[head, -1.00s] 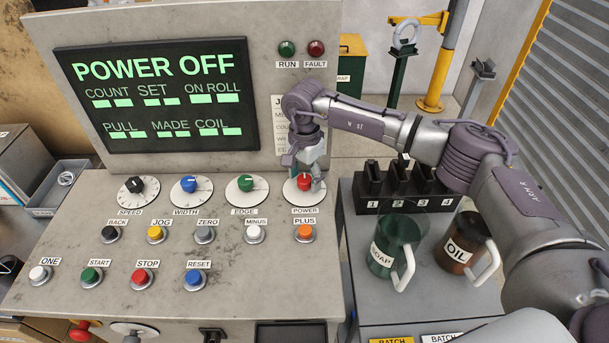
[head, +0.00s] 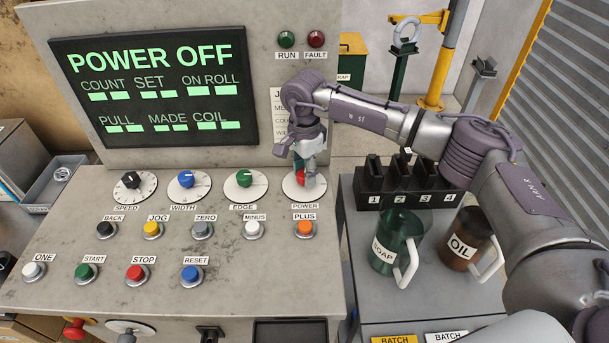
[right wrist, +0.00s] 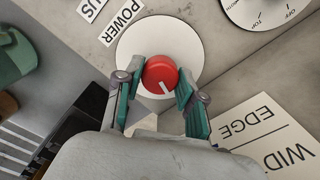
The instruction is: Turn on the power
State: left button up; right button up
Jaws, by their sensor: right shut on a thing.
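The red power knob (head: 301,176) sits on a white round dial at the right end of the knob row, above the POWER label. My right gripper (head: 307,172) is at the knob and partly covers it in the head view. In the right wrist view the red knob (right wrist: 160,75) lies between the two fingers of the gripper (right wrist: 159,90), which are shut on its sides. The display (head: 155,90) reads POWER OFF. My left gripper is not in view.
Left of the power knob are the green EDGE knob (head: 245,178), blue WIDTH knob (head: 186,179) and black SPEED knob (head: 131,180). Push buttons line the panel below. On the right stand a green SOAP jug (head: 397,238), a brown OIL jug (head: 465,245) and a numbered black rack (head: 409,198).

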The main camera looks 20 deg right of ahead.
jog(key=m+b, duration=0.1)
jog(key=m, duration=0.1)
jog(key=m+b, duration=0.1)
jog(key=shift+f+m, duration=0.2)
jog(key=shift+m, duration=0.2)
jog(key=m+b, duration=0.2)
jog(key=m, duration=0.1)
jog(key=shift+m, duration=0.3)
jog(key=m+b, duration=0.2)
jog(key=m, duration=0.2)
jog(key=shift+r, duration=0.1)
jog(key=shift+r+m+b, duration=0.1)
jog(key=shift+m+b, duration=0.3)
jog(key=shift+m, duration=1.5)
jog(key=o, duration=1.1)
jog(key=shift+o, duration=0.2)
